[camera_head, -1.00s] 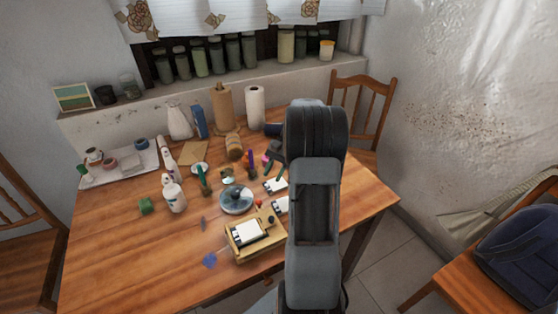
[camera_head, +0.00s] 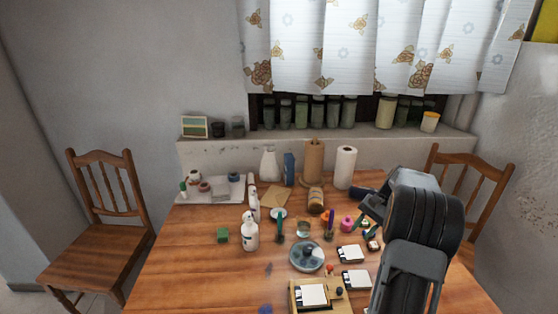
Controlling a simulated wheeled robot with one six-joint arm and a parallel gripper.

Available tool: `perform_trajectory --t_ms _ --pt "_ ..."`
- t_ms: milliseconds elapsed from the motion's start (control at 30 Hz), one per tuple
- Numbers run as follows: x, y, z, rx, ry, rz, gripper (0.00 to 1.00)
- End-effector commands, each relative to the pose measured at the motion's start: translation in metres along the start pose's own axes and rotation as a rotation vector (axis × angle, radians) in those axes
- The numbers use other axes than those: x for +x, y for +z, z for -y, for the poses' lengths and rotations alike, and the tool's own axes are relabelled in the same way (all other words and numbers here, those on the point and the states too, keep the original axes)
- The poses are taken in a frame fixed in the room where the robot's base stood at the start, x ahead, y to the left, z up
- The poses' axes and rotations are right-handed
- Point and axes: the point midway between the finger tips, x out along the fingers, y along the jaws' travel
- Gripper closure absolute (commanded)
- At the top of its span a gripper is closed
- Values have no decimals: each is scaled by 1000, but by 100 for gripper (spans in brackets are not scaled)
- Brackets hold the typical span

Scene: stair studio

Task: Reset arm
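My arm rises at the right of the head view, over the right part of the wooden table (camera_head: 190,270). My gripper (camera_head: 364,207) is at the far end of the arm, pointing left above the back right of the table. It is partly hidden by the thick dark wrist, and its finger gap is not clear. I see no object clearly held in it.
A paper roll (camera_head: 345,168) stands behind. Chairs flank the table, one at left (camera_head: 100,215) and one at right (camera_head: 470,195).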

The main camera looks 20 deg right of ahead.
Motion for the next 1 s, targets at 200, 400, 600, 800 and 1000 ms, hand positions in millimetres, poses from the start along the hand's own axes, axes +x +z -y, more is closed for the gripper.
perform_trajectory --t_ms 200,400,600,800,1000 --pt "10 -16 -7 -11 18 -74 68" --pt "39 6 -18 -89 154 -238 68" --pt "60 75 4 -336 326 -440 68" --pt "82 153 19 -640 440 -615 68" --pt "96 209 25 -856 472 -702 68"
